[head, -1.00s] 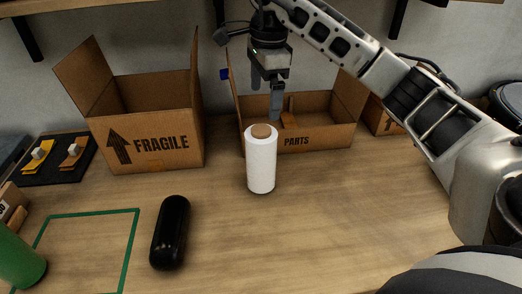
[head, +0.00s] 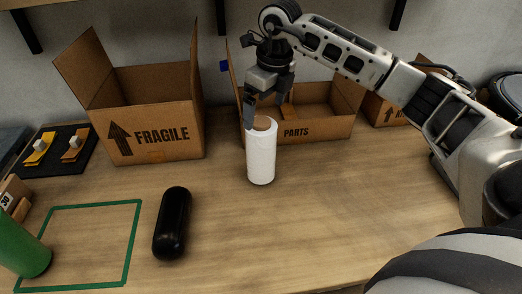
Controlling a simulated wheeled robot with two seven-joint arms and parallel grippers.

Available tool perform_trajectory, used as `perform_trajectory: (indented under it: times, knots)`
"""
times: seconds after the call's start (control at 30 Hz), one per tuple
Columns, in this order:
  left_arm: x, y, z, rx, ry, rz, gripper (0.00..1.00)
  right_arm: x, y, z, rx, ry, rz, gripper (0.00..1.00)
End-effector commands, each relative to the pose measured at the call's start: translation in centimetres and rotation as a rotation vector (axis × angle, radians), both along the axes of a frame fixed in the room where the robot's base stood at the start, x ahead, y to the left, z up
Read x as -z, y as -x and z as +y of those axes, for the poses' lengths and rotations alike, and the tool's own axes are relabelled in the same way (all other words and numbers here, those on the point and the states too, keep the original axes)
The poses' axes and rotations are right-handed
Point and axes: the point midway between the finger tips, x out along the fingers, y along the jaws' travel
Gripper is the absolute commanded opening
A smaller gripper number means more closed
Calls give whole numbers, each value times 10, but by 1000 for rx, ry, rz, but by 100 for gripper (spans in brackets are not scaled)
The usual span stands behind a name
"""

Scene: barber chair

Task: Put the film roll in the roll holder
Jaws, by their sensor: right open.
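The white film roll (head: 261,156) stands upright on the wooden table in the middle of the head view, with a brown core at its top. My right gripper (head: 265,109) is open, pointing down at the top of the roll. One finger overlaps the top left edge of the roll in the picture; the other is at the back right. I cannot tell whether either finger touches it. I cannot make out a roll holder for certain. My left gripper is not in view.
An open FRAGILE box (head: 155,115) and an open PARTS box (head: 310,122) stand at the back. A black cylinder (head: 172,222) lies left of the roll, beside a green outline (head: 131,240). A green cylinder (head: 22,250) is at the left edge. The table right of the roll is clear.

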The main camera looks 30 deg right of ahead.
Motion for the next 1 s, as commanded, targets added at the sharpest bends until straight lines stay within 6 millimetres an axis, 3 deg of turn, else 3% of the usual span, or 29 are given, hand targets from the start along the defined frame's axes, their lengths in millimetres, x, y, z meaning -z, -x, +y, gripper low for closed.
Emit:
perform_trajectory:
  times: [0.1,0.37,0.6,0.9,1.0]
  knots:
    - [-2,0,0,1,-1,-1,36,16,-2,1,0,-1,1,97]
    - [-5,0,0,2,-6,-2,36,35,-6,3,0,0,3,97]
    - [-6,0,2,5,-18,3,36,68,-12,6,-1,0,1,97]
    - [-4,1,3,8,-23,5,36,74,-13,6,-1,1,-1,97]
    - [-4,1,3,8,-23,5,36,74,-13,6,-1,1,-1,72]
